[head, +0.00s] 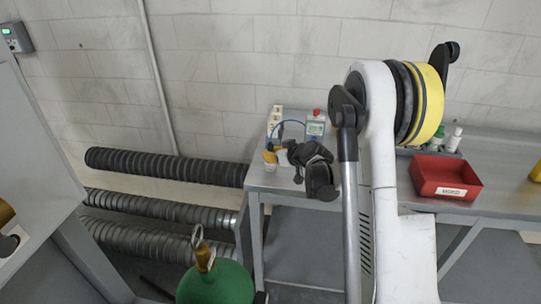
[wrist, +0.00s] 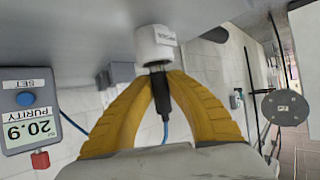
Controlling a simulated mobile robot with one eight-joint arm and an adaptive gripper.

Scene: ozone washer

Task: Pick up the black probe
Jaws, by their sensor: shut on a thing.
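The black probe (wrist: 161,92) is between the two yellow fingers of my gripper (wrist: 164,78) in the wrist view, and the fingertips are closed on it. A blue cable runs from the probe. The probe's far end meets a small white labelled container (wrist: 156,44); I cannot tell whether the end is still inside. In the head view my gripper (head: 270,157) is low over the left end of the bench, right at the white container (head: 270,168), and the probe is too small or hidden to make out.
A purity meter (wrist: 30,112) reading 20.9 stands close to my gripper; it also shows in the head view (head: 316,127). A pale block (head: 275,120) stands behind. A red bin (head: 446,178) and small bottles (head: 454,139) are to the right. A green cylinder (head: 216,284) stands in front.

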